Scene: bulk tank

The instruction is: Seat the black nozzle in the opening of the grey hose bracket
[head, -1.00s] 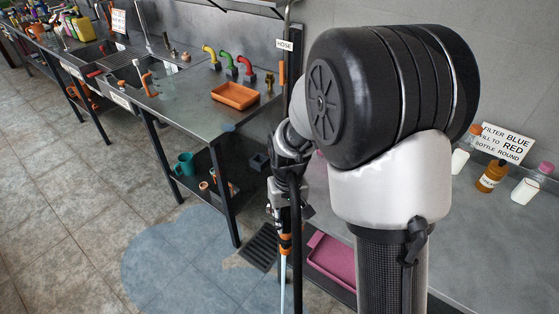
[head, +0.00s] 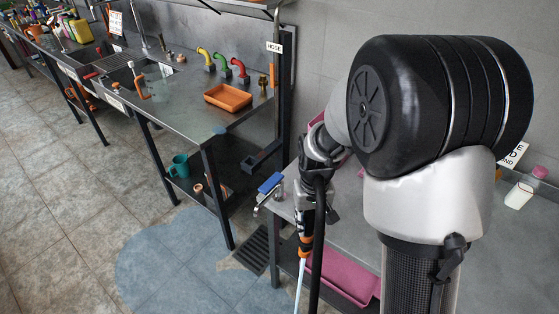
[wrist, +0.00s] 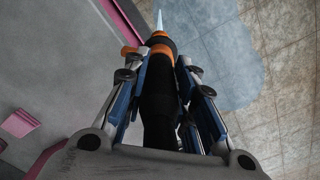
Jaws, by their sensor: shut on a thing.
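The black nozzle (wrist: 158,100) has orange rings and a pale pointed tip. My gripper (wrist: 160,78) is shut on it in the wrist view, with a finger on each side. In the head view my gripper (head: 308,200) hangs low beside the counter and the nozzle (head: 304,238) points down towards the floor. A dark grey angled piece (head: 262,158), at the foot of the post under the HOSE sign, may be the hose bracket. It stands left of my gripper and apart from it. I cannot make out its opening.
The HOSE sign (head: 274,48) is on the post. A blue-handled tap (head: 270,184) sits close left of my gripper. A pink tray (head: 343,277) lies low behind the nozzle. An orange tray (head: 228,98) stands on the left bench. The floor between is open.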

